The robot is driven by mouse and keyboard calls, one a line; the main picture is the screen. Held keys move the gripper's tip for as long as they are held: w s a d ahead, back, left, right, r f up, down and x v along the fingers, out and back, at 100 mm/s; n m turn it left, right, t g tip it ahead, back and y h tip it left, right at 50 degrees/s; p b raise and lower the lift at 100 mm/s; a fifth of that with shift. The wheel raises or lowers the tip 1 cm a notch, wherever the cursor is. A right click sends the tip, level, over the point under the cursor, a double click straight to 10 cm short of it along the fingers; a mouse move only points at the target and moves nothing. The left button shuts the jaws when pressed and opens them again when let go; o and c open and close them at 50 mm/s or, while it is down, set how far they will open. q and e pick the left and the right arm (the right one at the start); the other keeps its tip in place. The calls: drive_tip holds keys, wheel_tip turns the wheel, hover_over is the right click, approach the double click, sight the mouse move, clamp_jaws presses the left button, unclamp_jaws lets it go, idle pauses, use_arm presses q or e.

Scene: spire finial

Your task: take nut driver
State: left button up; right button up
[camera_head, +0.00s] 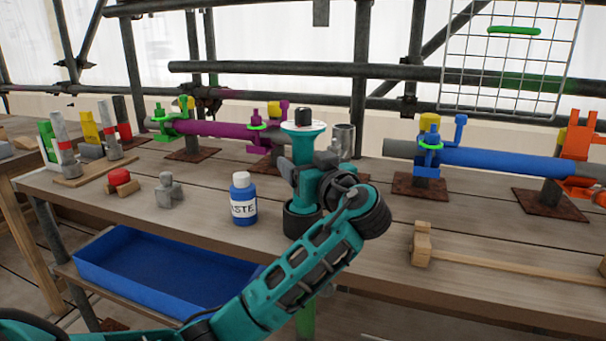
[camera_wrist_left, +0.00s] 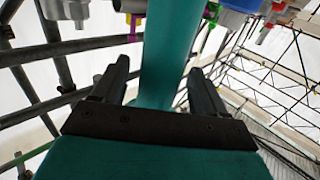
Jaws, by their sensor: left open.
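I cannot make out for certain which item is the nut driver. Several upright pieces stand at the left of the bench, among them a grey cylinder with a red band (camera_head: 66,150). My right gripper is out of view.
A blue paste bottle (camera_head: 243,200), grey fitting (camera_head: 169,192) and red-topped block (camera_head: 120,183) stand on the bench. Clamped purple (camera_head: 215,130) and blue (camera_head: 500,162) pipes lie behind. A blue tray (camera_head: 160,268) is below; a wooden bar (camera_head: 500,264) lies right.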

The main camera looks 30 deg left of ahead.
use_arm(q)
drive_tip(key=shift+w+a, duration=0.3)
drive_tip(key=shift+a, duration=0.1)
clamp_jaws()
idle(0.4)
drive_tip(key=shift+r, duration=0.15)
